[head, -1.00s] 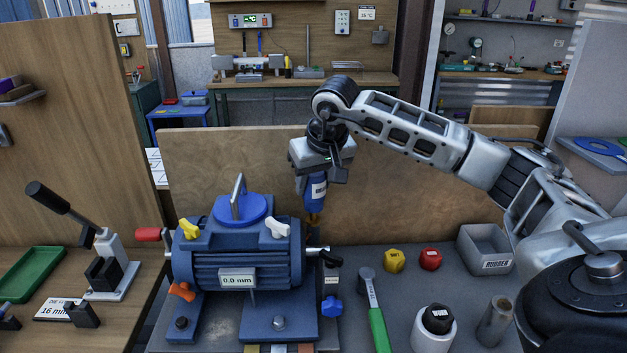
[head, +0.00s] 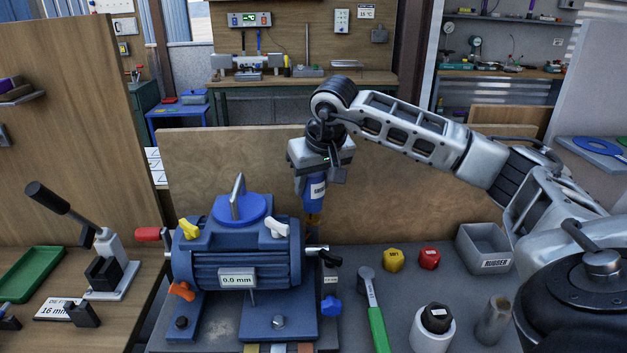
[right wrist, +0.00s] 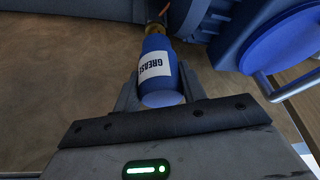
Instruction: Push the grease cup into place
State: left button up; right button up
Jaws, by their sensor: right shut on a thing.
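The grease cup (head: 314,190) is a blue cylinder with a white label, held upright in the head view with its brass lower end down behind the right end of the blue machine (head: 200,270). In the right wrist view the grease cup (right wrist: 161,76) reads "GREASE", and its brass tip lies close to the machine's dark body. I cannot tell whether the tip is seated. My right gripper (head: 314,176) is shut on the grease cup from above. My left gripper is not in view.
A wooden board (head: 420,200) rises behind. A lever press (head: 100,265) stands at left.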

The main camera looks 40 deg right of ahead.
jog(key=shift+s+f+b, duration=0.1)
jog(key=shift+f+b, duration=0.35)
jog(key=shift+f, duration=0.25)
